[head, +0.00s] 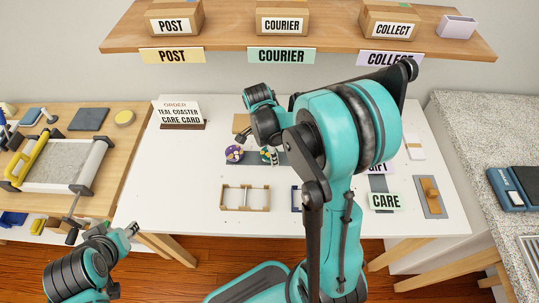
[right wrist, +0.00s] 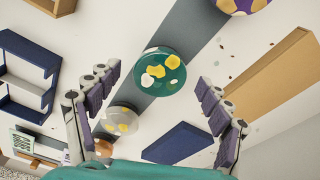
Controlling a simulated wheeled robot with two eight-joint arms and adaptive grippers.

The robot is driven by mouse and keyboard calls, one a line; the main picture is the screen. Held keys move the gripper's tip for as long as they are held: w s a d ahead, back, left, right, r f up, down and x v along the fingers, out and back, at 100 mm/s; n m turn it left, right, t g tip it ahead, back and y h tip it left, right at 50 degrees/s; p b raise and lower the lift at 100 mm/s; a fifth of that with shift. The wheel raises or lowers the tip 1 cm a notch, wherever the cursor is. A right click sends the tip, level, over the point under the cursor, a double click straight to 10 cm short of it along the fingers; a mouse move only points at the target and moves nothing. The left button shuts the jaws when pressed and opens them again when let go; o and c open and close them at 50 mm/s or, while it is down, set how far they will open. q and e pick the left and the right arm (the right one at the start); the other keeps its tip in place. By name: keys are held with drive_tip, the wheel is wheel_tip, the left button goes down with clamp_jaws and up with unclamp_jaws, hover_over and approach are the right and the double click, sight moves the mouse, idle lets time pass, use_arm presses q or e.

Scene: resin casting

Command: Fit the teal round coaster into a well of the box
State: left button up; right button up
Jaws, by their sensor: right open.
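The teal round coaster (right wrist: 160,72) has white and yellow patches and lies on a grey strip. In the right wrist view it sits between the spread fingers of my right gripper (right wrist: 157,80), apart from both; whether they are down at its height I cannot tell. In the head view the coaster (head: 267,157) is partly covered by that gripper. A wooden box (head: 245,209) with two wells stands near the table's front. A navy box (head: 295,198) beside it is mostly hidden by my right arm; its wells show in the right wrist view (right wrist: 28,82). My left gripper (head: 130,231) is off the table's front left corner, its fingers too small to judge.
A purple coaster (head: 234,154) lies left of the teal one. A grey-and-yellow coaster (right wrist: 122,120) is on the same strip. An order sign (head: 180,114) stands at the back left.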

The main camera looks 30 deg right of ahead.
drive_tip(key=c, duration=1.3)
drive_tip(key=shift+o, duration=0.2)
drive_tip(key=shift+r, duration=0.1)
